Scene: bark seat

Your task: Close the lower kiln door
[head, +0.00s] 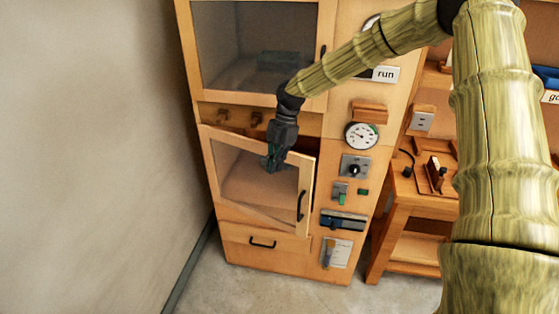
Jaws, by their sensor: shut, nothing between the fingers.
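The lower kiln door (305,190) is a wooden frame with a glass pane and a black handle at its right side. It stands partly open, tilted out from the kiln cabinet (340,268). My gripper (273,168) points down at the upper part of the door and is shut and empty. It overlaps the door's top edge in the picture; I cannot tell whether it touches the door.
The upper door (322,50) is above my gripper. A drawer (262,242) lies below the lower door. A gauge (361,136) and switches line the right panel. A wooden bench (410,208) stands to the right. A wall (90,150) is close on the left.

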